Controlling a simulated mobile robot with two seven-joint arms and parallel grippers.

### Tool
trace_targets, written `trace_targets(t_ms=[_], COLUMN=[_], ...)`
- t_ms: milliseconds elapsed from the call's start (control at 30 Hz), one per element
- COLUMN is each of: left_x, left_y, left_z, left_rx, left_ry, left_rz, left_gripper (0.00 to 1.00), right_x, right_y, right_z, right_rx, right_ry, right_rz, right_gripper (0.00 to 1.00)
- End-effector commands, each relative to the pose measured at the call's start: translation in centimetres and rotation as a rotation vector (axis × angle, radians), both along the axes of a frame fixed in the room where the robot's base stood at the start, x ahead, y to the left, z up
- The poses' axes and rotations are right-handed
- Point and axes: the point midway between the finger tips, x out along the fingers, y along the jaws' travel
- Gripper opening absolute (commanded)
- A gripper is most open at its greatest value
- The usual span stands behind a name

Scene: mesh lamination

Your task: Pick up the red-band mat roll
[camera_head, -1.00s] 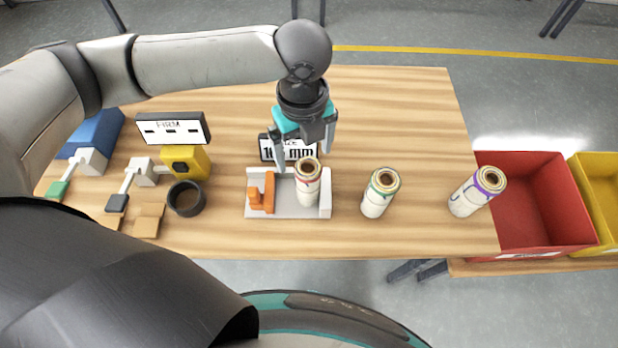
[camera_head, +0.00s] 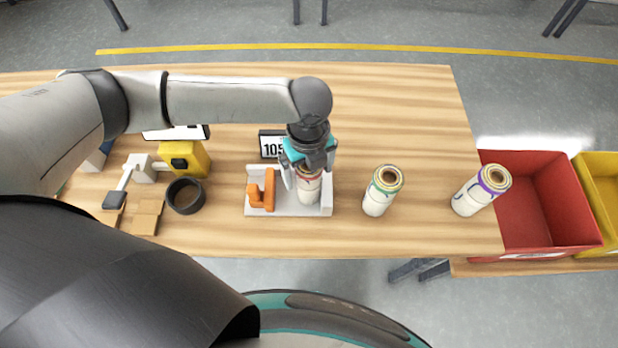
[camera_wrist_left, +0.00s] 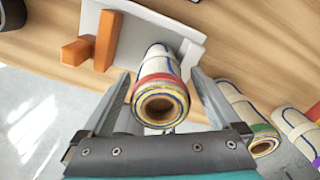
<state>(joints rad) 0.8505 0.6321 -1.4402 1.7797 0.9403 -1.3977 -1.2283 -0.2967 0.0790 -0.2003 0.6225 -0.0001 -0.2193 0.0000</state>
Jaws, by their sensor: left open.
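The red-band mat roll (camera_head: 309,190) stands in the light grey fixture tray (camera_head: 278,211), beside the orange clamp (camera_head: 262,189). My left gripper (camera_head: 308,178) is over the roll's top, with its fingers on either side of it. In the left wrist view the roll (camera_wrist_left: 159,92) lies between the two open fingers, its red band and hollow core facing the camera. A gap shows at the right finger; contact at the left finger cannot be told. The gripper partly hides the roll in the head view. My right gripper is not in view.
A green-band roll (camera_head: 381,193) and a purple-band roll (camera_head: 481,191) stand to the right. A red bin (camera_head: 540,205) and a yellow bin (camera_head: 600,190) are beyond the table. A small display (camera_head: 271,146), dark cup (camera_head: 185,196) and yellow device (camera_head: 186,157) stand nearby.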

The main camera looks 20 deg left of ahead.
Motion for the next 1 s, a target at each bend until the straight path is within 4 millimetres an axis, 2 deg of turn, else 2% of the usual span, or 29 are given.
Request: trace_targets(t_ms=[100, 900, 1000], left_x=[-0.01, 0.01, 0.03], left_y=[-0.02, -0.01, -0.02], left_z=[0.04, 0.08, 0.11], left_rx=[0.0, 0.0, -0.001], left_ry=[0.0, 0.0, -0.001], left_rz=[0.0, 0.001, 0.001], left_gripper=[0.94, 0.04, 0.0], right_x=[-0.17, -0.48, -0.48], right_y=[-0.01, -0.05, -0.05], right_z=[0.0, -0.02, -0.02], right_rx=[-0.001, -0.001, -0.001], right_ry=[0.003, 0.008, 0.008], right_rz=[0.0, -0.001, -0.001], right_gripper=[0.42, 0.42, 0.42])
